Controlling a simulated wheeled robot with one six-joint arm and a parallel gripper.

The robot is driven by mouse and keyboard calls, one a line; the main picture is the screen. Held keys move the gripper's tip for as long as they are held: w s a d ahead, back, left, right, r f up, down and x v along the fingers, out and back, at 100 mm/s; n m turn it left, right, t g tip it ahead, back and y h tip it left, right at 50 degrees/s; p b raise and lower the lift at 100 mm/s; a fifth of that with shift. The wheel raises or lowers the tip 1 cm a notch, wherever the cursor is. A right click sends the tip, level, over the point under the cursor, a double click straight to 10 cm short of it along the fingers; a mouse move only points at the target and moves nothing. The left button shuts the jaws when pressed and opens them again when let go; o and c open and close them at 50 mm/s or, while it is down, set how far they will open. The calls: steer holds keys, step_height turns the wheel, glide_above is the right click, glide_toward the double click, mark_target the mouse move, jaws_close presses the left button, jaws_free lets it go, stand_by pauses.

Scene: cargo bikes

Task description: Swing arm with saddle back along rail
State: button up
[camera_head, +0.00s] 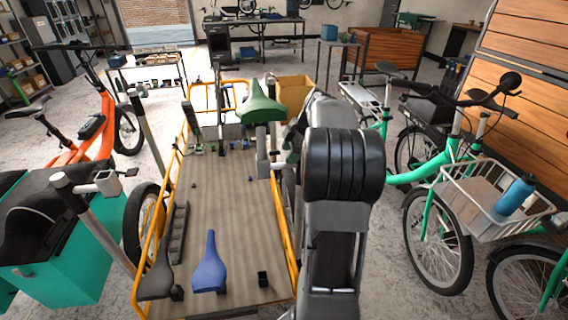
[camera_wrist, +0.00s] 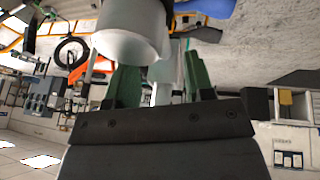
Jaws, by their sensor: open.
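A green saddle (camera_head: 262,107) sits high near the middle of the head view, above a pale grey upright part (camera_head: 263,150). My arm fills the centre right and hides what lies just behind it. My gripper (camera_wrist: 161,78) shows in the wrist view with its two green fingers apart. A large pale cylinder (camera_wrist: 132,38) crosses above the fingers, close to the left one. A narrow pale strip shows between the fingers; I cannot tell whether anything touches them. A yellow rail (camera_head: 163,213) runs along the cargo bed's left side.
A blue saddle (camera_head: 209,264) and a black saddle (camera_head: 157,275) stand at the near end of the wooden cargo bed (camera_head: 225,205). An orange bike (camera_head: 100,130) is at left, a teal bike (camera_head: 440,170) with a basket at right. A grey post (camera_head: 95,222) leans near left.

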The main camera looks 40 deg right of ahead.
mark_target(283, 163)
steer(key=shift+x, duration=2.5)
steer(key=shift+d, duration=0.1)
steer(key=shift+c, duration=0.3)
jaws_close()
